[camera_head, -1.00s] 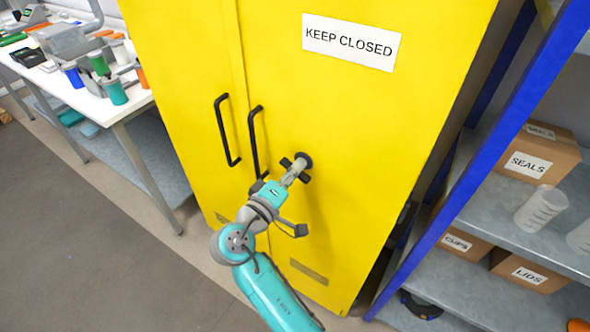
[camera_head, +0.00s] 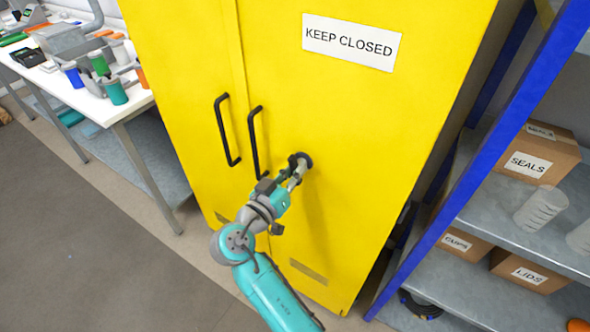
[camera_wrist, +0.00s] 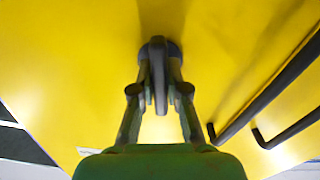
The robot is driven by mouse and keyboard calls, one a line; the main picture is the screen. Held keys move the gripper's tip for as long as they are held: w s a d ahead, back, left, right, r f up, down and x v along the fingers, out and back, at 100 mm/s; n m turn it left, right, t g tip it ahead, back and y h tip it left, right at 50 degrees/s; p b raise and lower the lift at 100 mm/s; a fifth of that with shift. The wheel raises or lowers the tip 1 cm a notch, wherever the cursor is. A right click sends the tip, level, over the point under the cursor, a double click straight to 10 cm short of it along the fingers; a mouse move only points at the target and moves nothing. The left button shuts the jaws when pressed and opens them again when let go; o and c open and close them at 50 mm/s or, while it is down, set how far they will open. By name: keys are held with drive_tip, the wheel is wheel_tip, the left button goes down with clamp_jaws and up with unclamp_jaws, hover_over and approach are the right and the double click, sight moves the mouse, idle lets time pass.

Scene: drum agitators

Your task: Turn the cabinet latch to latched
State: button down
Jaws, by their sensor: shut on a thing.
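The yellow cabinet (camera_head: 370,130) stands closed in front of me, with two black bar handles (camera_head: 256,140) on its doors. The cabinet latch (camera_head: 305,160) is a dark round knob with a bar, right of the handles. In the wrist view the latch bar (camera_wrist: 158,75) lies between my two fingertips, which press on it from both sides. My gripper (camera_head: 295,173) is shut on the latch bar in the head view. In the wrist view my gripper (camera_wrist: 160,92) hides part of the round base behind the bar.
A white table (camera_head: 110,105) with cups and boxes stands at the left. A blue-framed shelf (camera_head: 470,170) with cartons and clear beakers is close on the right. The grey floor at lower left is clear.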

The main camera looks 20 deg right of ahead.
drive_tip(key=shift+m, duration=1.6)
drive_tip(key=c, duration=1.2)
unclamp_jaws()
drive_tip(key=shift+o, duration=0.2)
drive_tip(key=shift+a, duration=0.1)
drive_tip(key=v, duration=1.1)
drive_tip(key=shift+s+a, duration=0.25)
drive_tip(key=shift+a, duration=0.05)
